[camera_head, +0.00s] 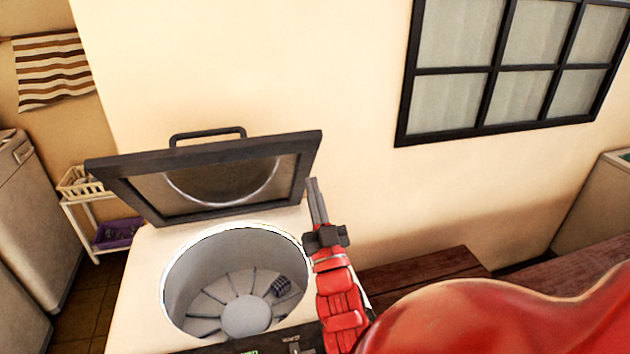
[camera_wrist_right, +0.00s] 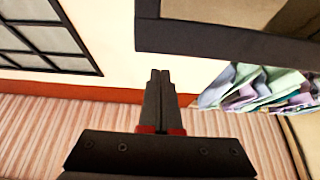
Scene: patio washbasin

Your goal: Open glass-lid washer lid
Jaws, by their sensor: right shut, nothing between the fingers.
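The washer (camera_head: 142,292) is a white top-loader with its round drum (camera_head: 240,230) exposed. Its glass lid (camera_head: 215,151), dark-framed with a bar handle (camera_head: 207,134) on its far edge, stands raised and tilted back behind the opening. A small dark checkered item (camera_head: 281,287) lies in the drum. My right gripper (camera_head: 313,182) is shut and empty, pointing up close beside the lid's right edge; I cannot tell whether it touches. In the right wrist view, my shut fingers (camera_wrist_right: 159,76) show below the lid's dark frame (camera_wrist_right: 225,40). My left gripper is out of view.
A cream wall with a black-framed window (camera_head: 500,70) stands behind. A wooden bench (camera_head: 425,273) is right of the washer. A white rack (camera_head: 90,215) with a basket and another appliance (camera_head: 35,220) stand left. Folded cloths (camera_wrist_right: 262,90) show in the right wrist view.

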